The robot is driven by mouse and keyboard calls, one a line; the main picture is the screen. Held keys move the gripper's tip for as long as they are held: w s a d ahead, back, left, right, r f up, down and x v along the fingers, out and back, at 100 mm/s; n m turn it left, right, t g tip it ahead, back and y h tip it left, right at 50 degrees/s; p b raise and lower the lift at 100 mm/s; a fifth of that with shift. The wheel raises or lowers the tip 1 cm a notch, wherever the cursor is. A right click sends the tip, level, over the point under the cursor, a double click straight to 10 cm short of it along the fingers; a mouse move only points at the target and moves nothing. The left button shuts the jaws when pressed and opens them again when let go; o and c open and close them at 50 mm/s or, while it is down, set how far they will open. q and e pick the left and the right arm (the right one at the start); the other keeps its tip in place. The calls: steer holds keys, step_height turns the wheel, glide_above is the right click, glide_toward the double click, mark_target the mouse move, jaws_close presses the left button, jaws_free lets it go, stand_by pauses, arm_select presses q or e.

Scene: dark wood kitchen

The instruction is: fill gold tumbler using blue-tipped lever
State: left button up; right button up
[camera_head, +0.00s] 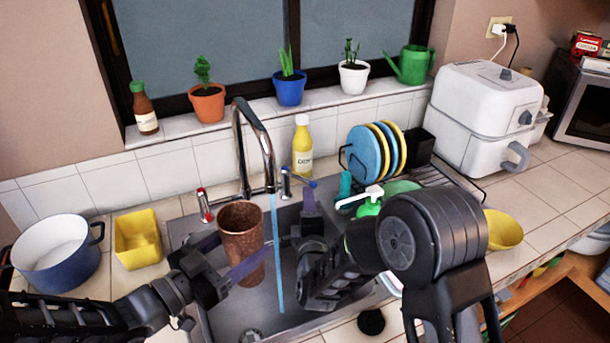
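The tumbler (240,228), copper-brown and upright, is over the sink. My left gripper (232,256) is shut on it, with one purple finger across its front. The curved metal tap (262,135) stands behind. A blue water stream (278,275) falls from its spout, just right of the tumbler in the picture, down toward the sink. The blue-tipped lever (300,179) is right of the spout; the red-tipped lever (203,204) is on the left. My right gripper (309,203) has a purple finger pointing up just below the blue-tipped lever. Contact and its opening are unclear.
The sink (255,315) is below both grippers. A blue pot (58,257) and yellow container (138,238) stand left. A yellow bottle (302,147), green soap dispenser (368,205) and plate rack (457,180) crowd the back and right. My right arm hides part of the counter.

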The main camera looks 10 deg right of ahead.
mark_target(305, 179)
steer(key=w, duration=1.2)
steer(key=shift+d, duration=0.25)
steer(key=shift+c, duration=0.2)
jaws_close()
stand_by(0.9)
